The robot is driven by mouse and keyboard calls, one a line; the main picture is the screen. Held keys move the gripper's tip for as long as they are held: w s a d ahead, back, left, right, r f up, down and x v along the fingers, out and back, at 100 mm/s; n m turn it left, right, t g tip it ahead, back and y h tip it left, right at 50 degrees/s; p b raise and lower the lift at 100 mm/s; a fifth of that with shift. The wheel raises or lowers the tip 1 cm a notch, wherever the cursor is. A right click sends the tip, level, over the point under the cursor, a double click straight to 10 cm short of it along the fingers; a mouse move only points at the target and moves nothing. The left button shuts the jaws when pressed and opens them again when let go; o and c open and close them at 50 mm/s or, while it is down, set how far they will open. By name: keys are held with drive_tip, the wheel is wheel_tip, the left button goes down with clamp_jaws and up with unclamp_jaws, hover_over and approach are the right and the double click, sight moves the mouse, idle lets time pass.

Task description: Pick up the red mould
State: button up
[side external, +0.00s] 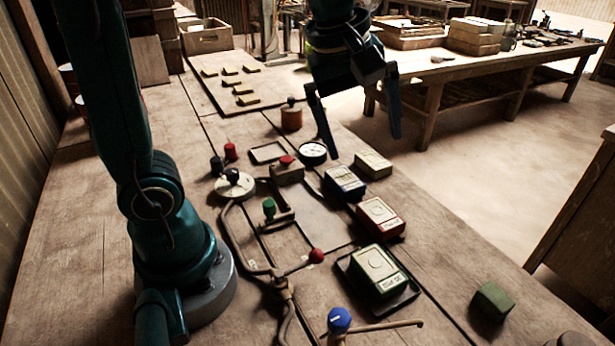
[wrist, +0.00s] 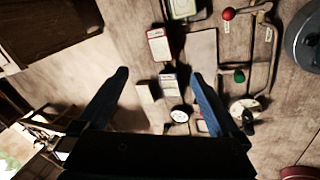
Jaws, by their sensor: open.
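The red mould (side external: 380,217) is a block with a cream top plate and red sides. It lies on the wooden bench between the blue mould (side external: 344,183) and the green mould (side external: 379,270). My gripper (side external: 364,146) is open and empty, above the bench near the cream mould (side external: 373,164), with its fingers pointing down. In the wrist view the red mould (wrist: 158,46) is just beyond the fingertips of my gripper (wrist: 160,73). The blue mould (wrist: 168,86) shows between the fingers.
The green mould sits on a dark tray (side external: 408,300). A round gauge (side external: 313,152), a red-knobbed lever (side external: 316,256) and a green knob (side external: 269,208) stand to the left. A small green block (side external: 492,302) lies at the right. Bare bench lies right of the red mould.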

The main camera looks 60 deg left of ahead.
sight(381, 212)
drive_tip(key=w+f+n+g, duration=0.1)
drive_tip(key=w+f, duration=0.1)
drive_tip(key=f, duration=0.4)
drive_tip(key=w+f+n+g, duration=0.1)
drive_tip(key=w+f, duration=0.1)
drive_tip(key=f, duration=0.4)
drive_tip(key=w+f+n+g, duration=0.2)
drive_tip(key=w+f, duration=0.1)
drive_tip(key=f, duration=0.3)
drive_tip(key=shift+a, duration=0.35)
drive_tip(key=shift+r, duration=0.1)
clamp_jaws()
drive_tip(key=shift+r, duration=0.1)
